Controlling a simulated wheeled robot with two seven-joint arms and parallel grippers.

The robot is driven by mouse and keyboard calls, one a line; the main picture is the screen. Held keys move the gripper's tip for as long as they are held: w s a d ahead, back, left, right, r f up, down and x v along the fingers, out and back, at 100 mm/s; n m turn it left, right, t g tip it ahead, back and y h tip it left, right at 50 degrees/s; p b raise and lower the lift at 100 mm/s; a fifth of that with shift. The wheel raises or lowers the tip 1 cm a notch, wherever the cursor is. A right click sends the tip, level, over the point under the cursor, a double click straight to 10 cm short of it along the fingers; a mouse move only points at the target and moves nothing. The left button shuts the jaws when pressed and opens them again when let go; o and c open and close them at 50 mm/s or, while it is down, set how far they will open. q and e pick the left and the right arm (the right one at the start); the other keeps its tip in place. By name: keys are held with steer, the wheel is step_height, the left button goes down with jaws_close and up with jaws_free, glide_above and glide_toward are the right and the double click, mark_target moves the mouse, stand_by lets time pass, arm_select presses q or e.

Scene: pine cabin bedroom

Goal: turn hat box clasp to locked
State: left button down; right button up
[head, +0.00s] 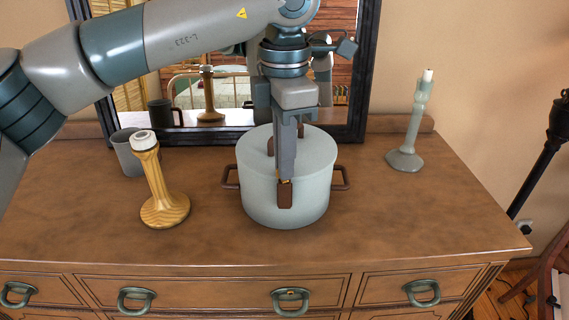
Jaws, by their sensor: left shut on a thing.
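The hat box (255,195) is a round pale grey-green box with a brown handle on each side. It stands on the wooden dresser top, below the mirror. Its clasp (285,197) is a brown upright piece on the front wall. My left gripper (286,180) points straight down at the front of the box and is shut on the clasp's upper end. The fingers hide part of the lid and the clasp's top. My right gripper is not in view.
A wooden candlestick (164,200) and a grey mug (128,155) stand left of the box. A grey-green candlestick (410,130) stands at the right. A dark-framed mirror (360,75) rises behind. The dresser top (400,215) is clear at front right.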

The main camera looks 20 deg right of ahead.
arm_select(q)
steer(key=shift+m+b, duration=0.3)
steer(key=shift+m, duration=1.6)
steer(key=c, duration=1.9)
jaws_free()
steer(key=shift+r, duration=0.1)
step_height(320, 180, up, 17)
steer(key=shift+r, duration=0.1)
